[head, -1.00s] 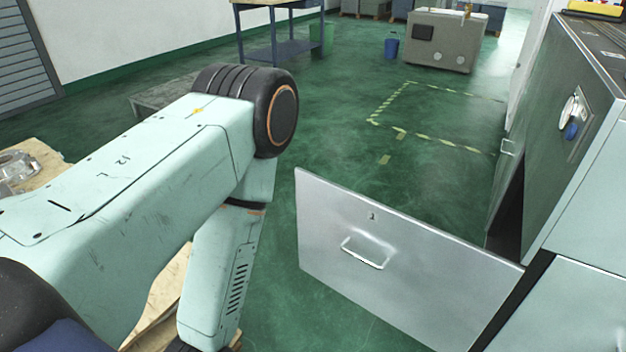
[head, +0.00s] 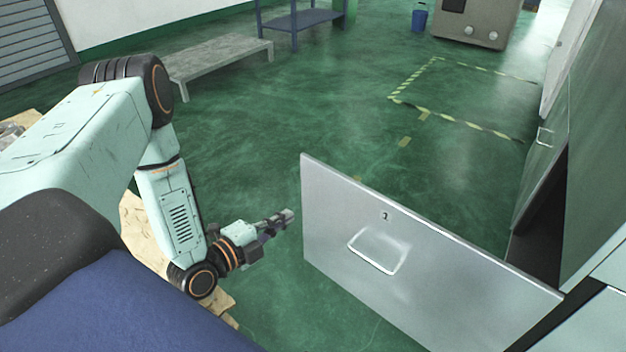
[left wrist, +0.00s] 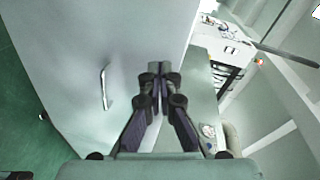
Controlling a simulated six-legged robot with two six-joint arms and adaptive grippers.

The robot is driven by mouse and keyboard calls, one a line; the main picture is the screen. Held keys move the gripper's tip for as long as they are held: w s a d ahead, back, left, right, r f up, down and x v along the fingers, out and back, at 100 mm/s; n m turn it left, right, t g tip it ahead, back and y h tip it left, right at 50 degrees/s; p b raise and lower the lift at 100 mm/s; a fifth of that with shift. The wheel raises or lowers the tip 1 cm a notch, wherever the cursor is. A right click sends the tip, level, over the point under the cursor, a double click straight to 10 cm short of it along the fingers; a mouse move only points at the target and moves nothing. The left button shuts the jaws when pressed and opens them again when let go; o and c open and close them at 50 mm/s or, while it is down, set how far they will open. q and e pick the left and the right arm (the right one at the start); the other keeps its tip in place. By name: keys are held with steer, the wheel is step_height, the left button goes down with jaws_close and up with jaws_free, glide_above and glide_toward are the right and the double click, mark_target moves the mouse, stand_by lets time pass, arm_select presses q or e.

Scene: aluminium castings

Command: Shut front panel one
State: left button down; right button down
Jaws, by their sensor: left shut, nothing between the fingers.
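Front panel one (head: 440,265) is a flat grey metal panel marked "1" with a wire handle (head: 378,250). It stands swung open from the cabinet on the right of the head view, joined at its right end. My left gripper (head: 288,216) is shut and empty, just left of the panel's free edge and apparently apart from it. In the left wrist view, the gripper (left wrist: 158,68) points up the picture, with a pale panel (left wrist: 95,60) and its handle (left wrist: 105,88) to the left. My right gripper is in neither view.
The cabinet (head: 600,200) stands at the right, with a dark opening (head: 540,230) beside the panel. A low grey bench (head: 220,62) and a blue table (head: 300,22) stand at the back. The green floor between is clear.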

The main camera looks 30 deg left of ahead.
mark_target(321, 169)
arm_select(q)
steer(key=w+b, duration=0.2)
steer(key=w, duration=0.2)
steer(key=w+r+m+t+b, duration=0.1)
steer(key=w+b, duration=0.1)
steer(key=w, duration=0.2)
steer(key=w+r+m+b, duration=0.1)
steer(key=w+b, duration=0.1)
steer(key=w, duration=0.2)
steer(key=shift+w+a+t, duration=0.2)
steer(key=shift+w+t, duration=0.1)
steer(key=shift+w+d+r+b, duration=0.1)
steer(key=shift+w+b, duration=0.25)
steer(key=shift+w, duration=0.15)
steer(key=shift+w+r, duration=0.1)
